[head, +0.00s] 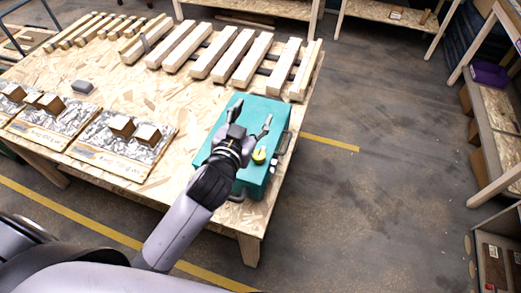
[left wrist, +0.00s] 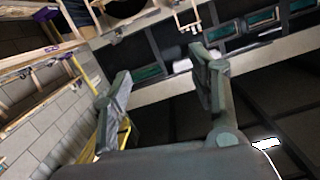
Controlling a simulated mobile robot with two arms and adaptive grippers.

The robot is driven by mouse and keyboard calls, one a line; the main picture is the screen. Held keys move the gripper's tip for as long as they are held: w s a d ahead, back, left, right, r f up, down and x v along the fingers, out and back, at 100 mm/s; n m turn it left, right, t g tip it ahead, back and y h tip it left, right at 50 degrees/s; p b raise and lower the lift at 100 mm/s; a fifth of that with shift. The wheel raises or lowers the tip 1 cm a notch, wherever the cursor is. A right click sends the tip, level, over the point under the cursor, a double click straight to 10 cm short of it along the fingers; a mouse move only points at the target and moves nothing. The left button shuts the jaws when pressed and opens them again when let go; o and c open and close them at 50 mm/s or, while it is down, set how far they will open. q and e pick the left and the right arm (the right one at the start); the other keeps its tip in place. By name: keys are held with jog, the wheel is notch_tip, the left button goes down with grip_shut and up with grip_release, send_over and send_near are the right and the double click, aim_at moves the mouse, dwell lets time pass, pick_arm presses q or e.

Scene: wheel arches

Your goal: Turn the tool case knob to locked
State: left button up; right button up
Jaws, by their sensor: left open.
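The teal tool case (head: 272,107) lies near the right edge of the wooden table. A round yellow knob (head: 259,155) sits on its top, towards the front right. My left gripper (head: 252,114) is above the case, with its fingers spread and empty. Its wrist is just left of the knob, and its fingertips reach past the knob towards the far side of the case. The arm hides part of the case top. The knob's pointer and markings are too small to read. The left wrist view shows the open fingers (left wrist: 160,70), without the case or knob. My right gripper is not in view.
The table (head: 105,85) holds a row of wooden bars (head: 205,55) at the back and boards with foil and small blocks (head: 122,145) at the left. A small grey object (head: 82,87) lies between. Clear floor (head: 380,160) lies right of the table; shelves stand beyond.

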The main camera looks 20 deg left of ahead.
pick_arm(q)
jog(key=w+d+r+m+t+h, duration=0.1)
jog(key=d+r+m+t+h, duration=0.2)
jog(key=r, duration=0.4)
jog(key=w+d+r+m+t+h, duration=0.1)
jog(key=w+d+r+m+h, duration=0.15)
jog(key=d+r, duration=0.3)
jog(key=s+d+r+m+g+h, duration=0.5)
jog(key=d+r+m+h, duration=0.35)
jog(key=h, duration=0.45)
jog(key=s+d+f+m+g+h, duration=0.25)
jog(key=s+d+m+g, duration=0.35)
jog(key=m+g, duration=0.6)
jog(key=g+y, duration=0.3)
jog(key=y, duration=1.9)
send_near(259, 154)
jog(key=shift+n, duration=0.4)
jog(key=f+p, duration=0.2)
jog(key=f, duration=0.2)
jog(key=f+p, duration=0.2)
jog(key=f, duration=0.3)
jog(key=shift+w+a+p, duration=0.1)
jog(key=shift+a+p, duration=0.1)
jog(key=shift+p, duration=0.15)
